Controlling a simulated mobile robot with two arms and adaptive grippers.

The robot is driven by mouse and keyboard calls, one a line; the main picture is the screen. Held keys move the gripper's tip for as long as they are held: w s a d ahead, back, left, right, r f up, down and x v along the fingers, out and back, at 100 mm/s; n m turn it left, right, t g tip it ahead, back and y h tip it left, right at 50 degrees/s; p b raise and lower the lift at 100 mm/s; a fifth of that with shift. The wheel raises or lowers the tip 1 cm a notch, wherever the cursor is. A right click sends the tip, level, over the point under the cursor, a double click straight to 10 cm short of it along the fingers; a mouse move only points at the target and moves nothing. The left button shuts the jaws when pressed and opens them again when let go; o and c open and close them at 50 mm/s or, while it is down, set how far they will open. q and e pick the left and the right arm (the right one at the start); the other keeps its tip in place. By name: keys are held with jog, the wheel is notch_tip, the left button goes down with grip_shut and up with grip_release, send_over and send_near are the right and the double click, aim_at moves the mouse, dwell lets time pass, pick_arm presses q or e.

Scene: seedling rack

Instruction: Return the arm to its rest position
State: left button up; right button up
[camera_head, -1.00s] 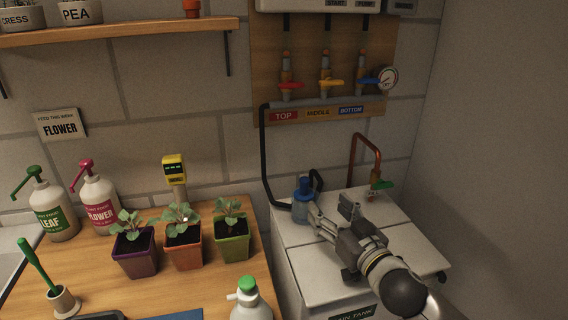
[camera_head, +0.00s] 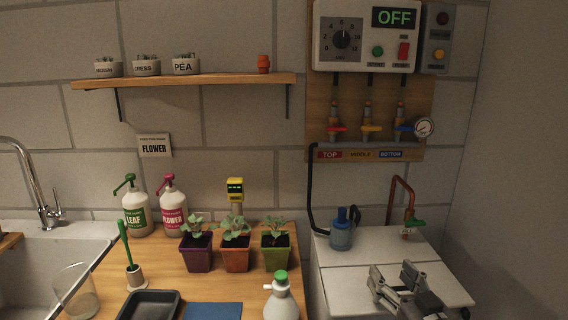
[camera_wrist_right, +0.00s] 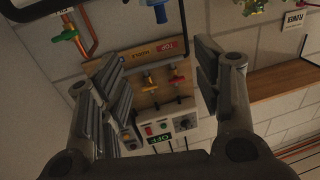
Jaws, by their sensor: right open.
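My right gripper (camera_head: 393,284) is in the lower right of the head view, over the front of the white tank top (camera_head: 345,272). It is open, with nothing between its fingers. In the right wrist view its two fingers (camera_wrist_right: 165,95) stand wide apart at left and right. My left gripper is not in view.
The copper pipe with a green valve handle (camera_head: 414,223) rises at the back of the tank top. Three potted seedlings, the orange pot (camera_head: 235,259) in the middle, and a spray bottle (camera_head: 281,300) stand on the wooden bench (camera_head: 172,285). The valve board (camera_head: 318,110) hangs above the tank.

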jog(key=s+f+m+g+h, duration=0.1)
jog(key=s+f+g+h, duration=0.3)
jog(key=s+f+g, duration=1.05)
jog(key=s+a+f, duration=0.2)
jog(key=s+f, duration=0.9)
jog(key=s, duration=0.5)
notch_tip(320, 180, down, 25)
jog(key=s+n+p, duration=0.1)
jog(key=s+p, duration=0.1)
pick_arm(q)
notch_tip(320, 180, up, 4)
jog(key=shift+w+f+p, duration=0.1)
jog(key=shift+p, duration=0.75)
pick_arm(e)
jog(key=s+d+f+g, duration=0.2)
jog(key=s+d+f, duration=0.1)
jog(key=s+f, duration=1)
jog(key=s, duration=0.3)
jog(key=shift+s+f+y, duration=0.15)
jog(key=shift+f+y, duration=0.15)
jog(key=shift+f, duration=0.1)
jog(key=shift+d, duration=0.1)
